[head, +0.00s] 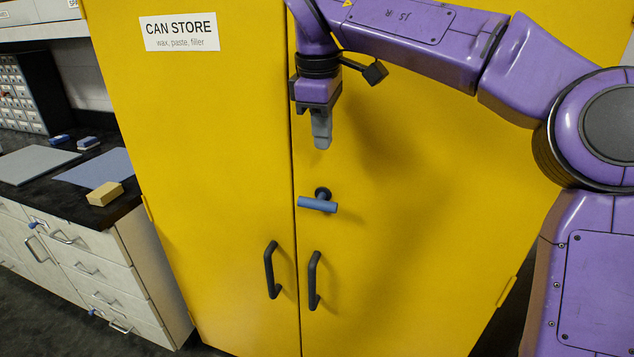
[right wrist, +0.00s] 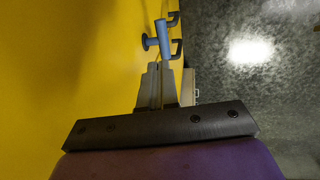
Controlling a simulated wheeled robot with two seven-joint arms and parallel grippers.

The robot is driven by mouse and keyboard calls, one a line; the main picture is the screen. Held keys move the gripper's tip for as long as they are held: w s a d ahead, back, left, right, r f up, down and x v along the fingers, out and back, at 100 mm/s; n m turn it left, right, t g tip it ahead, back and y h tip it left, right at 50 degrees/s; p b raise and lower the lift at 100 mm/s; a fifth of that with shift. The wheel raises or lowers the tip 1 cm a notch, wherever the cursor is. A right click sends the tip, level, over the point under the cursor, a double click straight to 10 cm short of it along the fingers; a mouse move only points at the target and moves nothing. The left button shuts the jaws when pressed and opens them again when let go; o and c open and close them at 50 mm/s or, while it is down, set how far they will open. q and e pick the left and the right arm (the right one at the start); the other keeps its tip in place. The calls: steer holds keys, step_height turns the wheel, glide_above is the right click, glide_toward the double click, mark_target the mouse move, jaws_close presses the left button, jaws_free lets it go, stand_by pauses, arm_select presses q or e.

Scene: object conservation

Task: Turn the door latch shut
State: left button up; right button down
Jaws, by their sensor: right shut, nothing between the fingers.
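The door latch (head: 318,204) is a blue bar on a dark round hub, on the right door of the yellow cabinet (head: 220,130). The bar lies nearly level, its left end close to the seam between the doors. It also shows in the right wrist view (right wrist: 163,40), just beyond the fingertips. My right gripper (head: 321,143) is shut and empty. It points down in front of the right door, above the latch and apart from it in the head view. Its fingers show in the right wrist view (right wrist: 157,72). My left gripper is not in view.
Two dark door handles, left (head: 271,270) and right (head: 314,280), stand out below the latch on either side of the seam. A counter (head: 125,205) with drawers, a yellow block (head: 105,194) and flat mats is at the left. The door face around the latch is clear.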

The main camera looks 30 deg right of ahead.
steer(key=p, duration=0.1)
glide_toward(330, 202)
steer(key=f, duration=0.4)
steer(key=d+f, duration=0.1)
steer(key=f, duration=0.1)
steer(key=shift+w+f, duration=0.25)
steer(key=shift+f, duration=0.1)
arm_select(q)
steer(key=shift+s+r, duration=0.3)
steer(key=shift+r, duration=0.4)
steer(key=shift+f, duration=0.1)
arm_select(e)
steer(key=shift+w+f, duration=0.1)
